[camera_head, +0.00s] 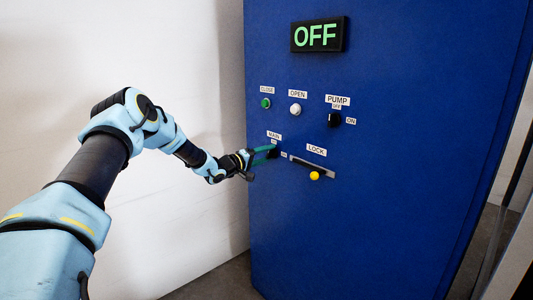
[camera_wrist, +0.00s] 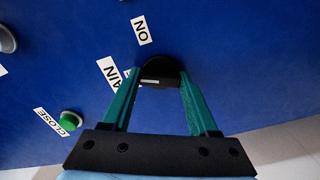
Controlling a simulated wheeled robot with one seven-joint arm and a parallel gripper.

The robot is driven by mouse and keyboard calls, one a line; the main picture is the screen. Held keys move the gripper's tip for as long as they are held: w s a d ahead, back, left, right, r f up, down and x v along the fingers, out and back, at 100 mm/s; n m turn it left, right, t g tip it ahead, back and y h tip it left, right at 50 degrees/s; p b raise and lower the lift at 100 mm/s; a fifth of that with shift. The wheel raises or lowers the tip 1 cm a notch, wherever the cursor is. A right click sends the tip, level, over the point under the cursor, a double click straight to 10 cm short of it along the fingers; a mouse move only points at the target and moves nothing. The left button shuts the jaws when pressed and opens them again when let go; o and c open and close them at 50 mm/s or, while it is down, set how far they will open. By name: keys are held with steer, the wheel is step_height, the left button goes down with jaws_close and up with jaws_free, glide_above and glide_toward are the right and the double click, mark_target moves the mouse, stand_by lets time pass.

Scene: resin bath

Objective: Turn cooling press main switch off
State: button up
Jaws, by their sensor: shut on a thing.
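The main switch is a round black knob (camera_wrist: 160,73) on the blue press panel, with a pale mark on its face. In the wrist view it sits between the two teal fingers of my gripper (camera_wrist: 161,80), which is shut on it. In the head view my gripper (camera_head: 264,155) reaches the panel below the MAIN label (camera_head: 274,135) and largely covers the knob. An ON label (camera_wrist: 141,30) is beside the knob in the wrist view. The display (camera_head: 319,35) at the top of the panel reads OFF in green.
The blue panel (camera_head: 380,220) also carries a green CLOSE button (camera_head: 266,103), a white OPEN button (camera_head: 295,109) and a black PUMP knob (camera_head: 334,119). A LOCK lever with a yellow ball (camera_head: 314,175) is close to the right of my gripper. A white wall (camera_head: 190,60) stands at left.

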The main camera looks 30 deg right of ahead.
steer(key=shift+n+p, duration=0.45)
steer(key=shift+n, duration=1.85)
steer(key=shift+f, duration=0.1)
steer(key=o, duration=1.4)
steer(key=shift+a, duration=0.1)
steer(key=a, duration=0.3)
steer(key=s+a+b, duration=0.1)
steer(key=a, duration=0.3)
steer(key=s+a+b, duration=0.1)
steer(key=a, duration=0.2)
steer(key=shift+a, duration=0.25)
